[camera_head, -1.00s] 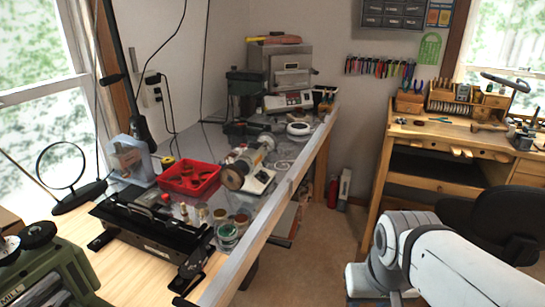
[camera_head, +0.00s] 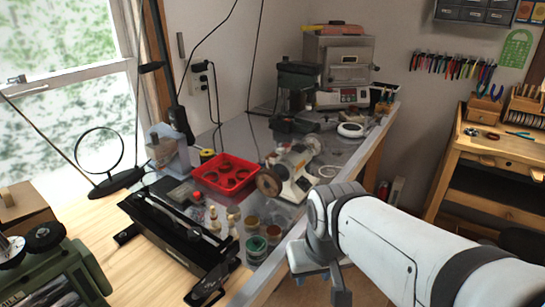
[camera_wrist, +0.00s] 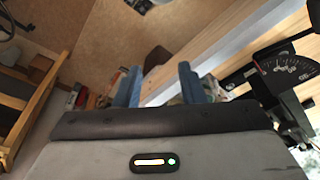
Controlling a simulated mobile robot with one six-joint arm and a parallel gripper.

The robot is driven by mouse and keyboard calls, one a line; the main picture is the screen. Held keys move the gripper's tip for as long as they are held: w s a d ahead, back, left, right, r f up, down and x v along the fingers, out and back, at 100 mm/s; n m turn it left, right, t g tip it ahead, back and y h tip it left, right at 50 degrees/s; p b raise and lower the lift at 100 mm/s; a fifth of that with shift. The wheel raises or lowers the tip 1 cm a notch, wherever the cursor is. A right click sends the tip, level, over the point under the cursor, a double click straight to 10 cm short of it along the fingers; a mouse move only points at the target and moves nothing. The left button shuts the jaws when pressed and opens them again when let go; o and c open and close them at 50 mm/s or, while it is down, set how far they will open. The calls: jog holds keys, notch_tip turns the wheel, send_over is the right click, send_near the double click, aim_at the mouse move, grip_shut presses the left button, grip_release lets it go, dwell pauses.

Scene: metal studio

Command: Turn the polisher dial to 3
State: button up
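The polisher (camera_head: 292,163) stands on the grey bench, a small bench motor with a brown round wheel at its near end and a pale base. Its dial is too small to make out in the head view. My gripper shows in the wrist view (camera_wrist: 160,85), its two blue fingers apart with nothing between them. In the head view, my wrist is at the bench's front edge, nearer the camera than the polisher and apart from it. The polisher cannot be made out in the wrist view.
A red tray (camera_head: 230,187) and several small jars stand left of the polisher. A long black tool (camera_head: 180,232) lies near the front; a semicircular scale (camera_wrist: 288,68) shows at the wrist view's right. A wooden workbench (camera_head: 500,150) stands at the right.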

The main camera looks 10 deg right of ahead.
jog(key=shift+a, duration=0.1)
jog(key=shift+s, duration=0.1)
jog(key=shift+o, duration=0.7)
jog(key=w+r+n+b, duration=0.1)
jog(key=w+r+n, duration=0.1)
jog(key=w, duration=0.4)
jog(key=n+t+y+b, duration=0.1)
jog(key=n+y+b, duration=0.25)
jog(key=n, duration=0.65)
send_near(307, 180)
jog(key=f, duration=0.1)
jog(key=shift+h, duration=0.35)
jog(key=x, duration=0.5)
jog(key=a+x, duration=0.1)
jog(key=x, duration=0.1)
jog(key=shift+w+f, duration=0.1)
jog(key=shift+w, duration=0.05)
jog(key=shift+c, duration=0.2)
